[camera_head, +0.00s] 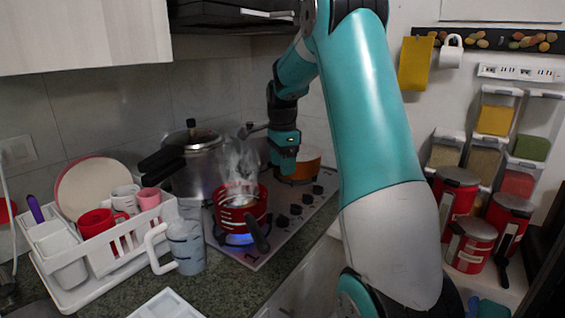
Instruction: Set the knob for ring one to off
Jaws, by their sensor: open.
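The black hob knobs stand in a row along the hob's right edge: the nearest knob (283,221), then others (295,209), (307,198) and (318,189) further back. A red pot (240,207) steams on the front ring, with a blue flame (237,238) under it. I cannot read any knob's setting or tell for sure which knob serves ring one. My gripper (285,171) hangs over the hob, right of the red pot and in front of an orange pan. It is open and small in view; nothing shows between its fingers.
A pressure cooker (196,165) stands behind the red pot, and the orange pan (299,165) is at the back. The red pot's dark handle (257,233) points toward the front. A white dish rack (110,255) and a jug (186,247) are left. Red canisters (470,245) are right.

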